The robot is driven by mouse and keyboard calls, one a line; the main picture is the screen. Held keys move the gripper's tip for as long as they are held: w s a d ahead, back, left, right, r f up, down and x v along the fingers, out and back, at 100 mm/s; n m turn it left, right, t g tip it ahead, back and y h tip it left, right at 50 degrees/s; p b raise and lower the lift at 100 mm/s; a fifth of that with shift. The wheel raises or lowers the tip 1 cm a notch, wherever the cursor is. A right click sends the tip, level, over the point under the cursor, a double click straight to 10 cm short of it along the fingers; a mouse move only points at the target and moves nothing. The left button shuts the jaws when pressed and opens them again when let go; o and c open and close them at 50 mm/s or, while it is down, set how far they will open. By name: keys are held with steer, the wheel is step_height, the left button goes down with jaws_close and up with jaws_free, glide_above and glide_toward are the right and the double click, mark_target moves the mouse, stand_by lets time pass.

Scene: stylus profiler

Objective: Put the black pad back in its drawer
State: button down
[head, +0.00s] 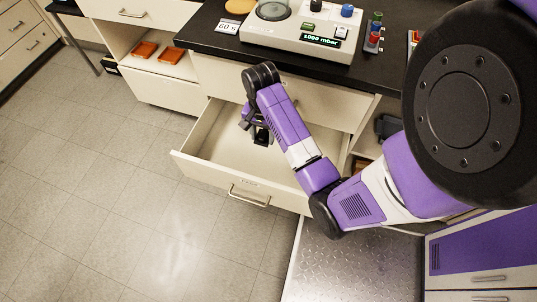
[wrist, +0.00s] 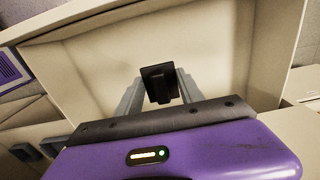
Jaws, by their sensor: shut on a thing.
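The black pad (wrist: 160,84) is held between the two grey fingers of my gripper (wrist: 157,92) in the wrist view. My gripper (head: 261,137) is shut on it, inside the outline of the open drawer (head: 232,185) in the head view. The pad also shows small and dark at the fingertips in the head view (head: 262,138). The drawer is pale, pulled out, and looks otherwise empty. In the wrist view the pale drawer interior (wrist: 95,65) lies behind the pad. I cannot tell whether the pad touches the drawer floor.
A benchtop instrument (head: 300,38) with a display stands on the black counter above the drawer. Orange trays (head: 146,49) sit on a shelf to the left. Grey tiled floor (head: 95,190) is free in front. A metal plate (head: 340,265) lies at the lower right.

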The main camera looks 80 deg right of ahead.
mark_target(264, 167)
step_height(264, 167, down, 19)
steer(key=b, duration=0.3)
steer(key=shift+f+b, duration=0.2)
steer(key=shift+b, duration=0.1)
steer(key=shift+f, duration=0.15)
steer(key=c, duration=0.7)
jaws_free()
steer(key=shift+c, duration=0.2)
step_height(264, 167, up, 12)
steer(key=p, duration=0.2)
steer(key=shift+s, duration=0.1)
